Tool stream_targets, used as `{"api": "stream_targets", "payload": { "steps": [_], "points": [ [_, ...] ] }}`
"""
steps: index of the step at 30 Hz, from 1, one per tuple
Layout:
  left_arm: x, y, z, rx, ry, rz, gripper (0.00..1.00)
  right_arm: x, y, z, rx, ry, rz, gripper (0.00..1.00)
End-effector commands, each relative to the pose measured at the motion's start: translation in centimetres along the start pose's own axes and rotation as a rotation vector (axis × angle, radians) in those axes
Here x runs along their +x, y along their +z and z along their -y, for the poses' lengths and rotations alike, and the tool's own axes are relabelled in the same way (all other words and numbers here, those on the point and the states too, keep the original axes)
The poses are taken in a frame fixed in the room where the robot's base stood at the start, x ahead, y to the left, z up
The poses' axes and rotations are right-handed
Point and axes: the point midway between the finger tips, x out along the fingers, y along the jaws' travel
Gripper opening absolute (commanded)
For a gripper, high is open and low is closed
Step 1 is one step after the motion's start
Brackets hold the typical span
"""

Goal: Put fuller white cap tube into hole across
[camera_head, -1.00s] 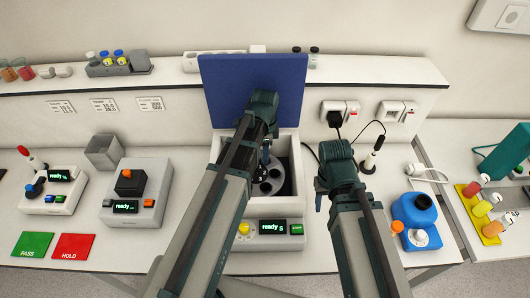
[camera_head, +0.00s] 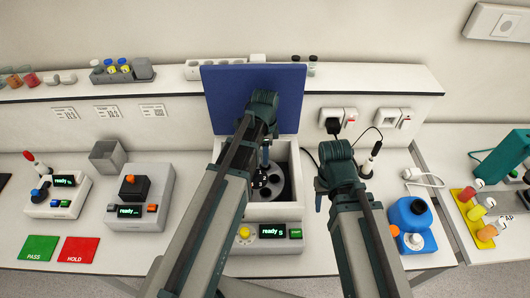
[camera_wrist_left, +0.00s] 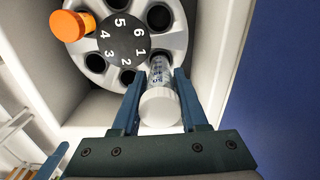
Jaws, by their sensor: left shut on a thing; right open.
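My left gripper (camera_wrist_left: 157,95) is shut on a clear tube with a white cap (camera_wrist_left: 160,106). In the left wrist view, the tube's far end is at the rotor hole beside number 1; how deep it sits is unclear. The grey rotor (camera_wrist_left: 176,38) has a black numbered hub (camera_wrist_left: 122,42). A tube with an orange cap (camera_wrist_left: 68,26) sits by number 4, opposite number 1. In the head view, the rotor (camera_head: 279,188) lies inside the white centrifuge (camera_head: 273,212), below my left gripper (camera_head: 265,160). My right gripper (camera_head: 319,200) is open, mostly hidden by its arm, right of the centrifuge.
The blue lid (camera_head: 230,95) stands open behind the rotor. The centrifuge's display reads "ready". Grey devices (camera_head: 140,190) and green and red pads (camera_head: 79,250) are left. A rack with tubes (camera_head: 120,72) is on the shelf.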

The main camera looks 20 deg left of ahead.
Motion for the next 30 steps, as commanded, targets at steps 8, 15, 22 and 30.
{"api": "stream_targets", "payload": {
  "steps": [8, 15, 22, 30],
  "points": [
    [0.0, 0.0, 0.0, 0.0, 0.0, 0.0, 0.77, 0.0, 0.0, 0.0, 0.0, 0.0, 0.0, 0.5],
    [0.0, 0.0, 0.0, 0.0, 0.0, 0.0, 0.78, 0.0, 0.0, 0.0, -0.001, 0.0, 0.0, 0.5],
    [-0.5, 0.0, 0.0, 0.0, 0.0, 0.0, 0.78, -0.5, 0.0, -0.1, 0.0, 0.0, 0.0, 0.5],
    [-3.2, 0.0, 0.0, 0.0, 0.0, 0.0, 0.78, -3.2, 0.2, -0.3, 0.003, -0.001, 0.0, 0.5]
  ]
}}
